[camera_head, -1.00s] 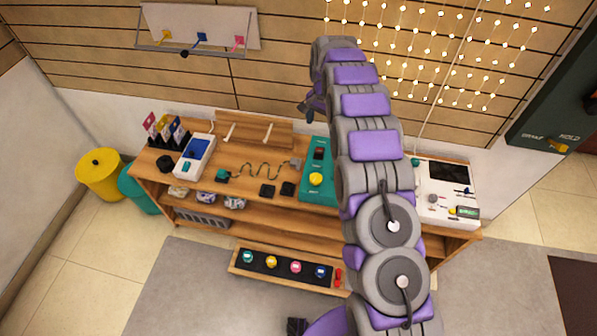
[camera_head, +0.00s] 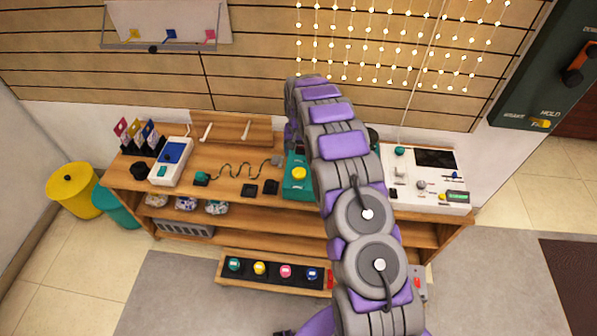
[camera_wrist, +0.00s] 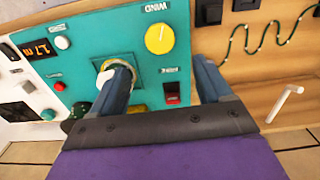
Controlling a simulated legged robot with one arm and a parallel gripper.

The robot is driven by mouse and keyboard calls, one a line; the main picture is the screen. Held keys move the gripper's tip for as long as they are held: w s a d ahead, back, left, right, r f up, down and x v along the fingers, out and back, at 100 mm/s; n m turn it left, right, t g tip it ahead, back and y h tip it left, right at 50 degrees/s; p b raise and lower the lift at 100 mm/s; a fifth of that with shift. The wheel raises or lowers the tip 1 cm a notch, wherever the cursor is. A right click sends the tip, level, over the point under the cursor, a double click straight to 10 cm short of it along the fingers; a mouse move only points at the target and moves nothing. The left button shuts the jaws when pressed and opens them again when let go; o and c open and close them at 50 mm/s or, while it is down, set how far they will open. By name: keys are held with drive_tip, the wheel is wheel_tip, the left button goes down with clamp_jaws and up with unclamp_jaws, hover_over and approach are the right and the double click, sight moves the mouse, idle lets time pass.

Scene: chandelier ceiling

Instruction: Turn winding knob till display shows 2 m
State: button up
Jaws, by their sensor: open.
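The teal panel (camera_wrist: 142,60) bears a round yellow knob (camera_wrist: 160,38) labelled WIND, with a white mark on its face. The panel also shows in the head view (camera_head: 297,190), with the yellow knob on it. A dark display (camera_wrist: 40,48) with orange characters at the left of the wrist view seems to read 1.7 m. My gripper (camera_wrist: 160,68) is open and empty, its fingers wide apart. The knob lies beyond the fingertips, between them in the picture, apparently untouched. The left finger partly covers a pale fitting with a yellow border. In the head view my arm hides the gripper.
A red switch (camera_wrist: 172,95) sits on the panel between the fingers. A wavy green wire (camera_wrist: 262,32) and a white peg (camera_wrist: 284,103) are to the right. In the head view, a white device (camera_head: 430,180) stands right of the arm and a blue-and-white box (camera_head: 171,161) stands left.

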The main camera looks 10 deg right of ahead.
sight(299, 172)
wheel_tip(299, 172, down, 11)
drive_tip(key=shift+b, duration=1.15)
drive_tip(key=c, duration=1)
drive_tip(key=shift+c, duration=0.2)
drive_tip(key=shift+r+m+p, duration=0.1)
drive_tip(key=shift+m+p, duration=0.3)
drive_tip(key=m+p, duration=0.3)
drive_tip(key=shift+a+r, duration=0.1)
drive_tip(key=shift+r, duration=0.05)
drive_tip(key=shift+m+p, duration=1.1)
drive_tip(key=shift+m, duration=0.8)
drive_tip(key=shift+f, duration=0.2)
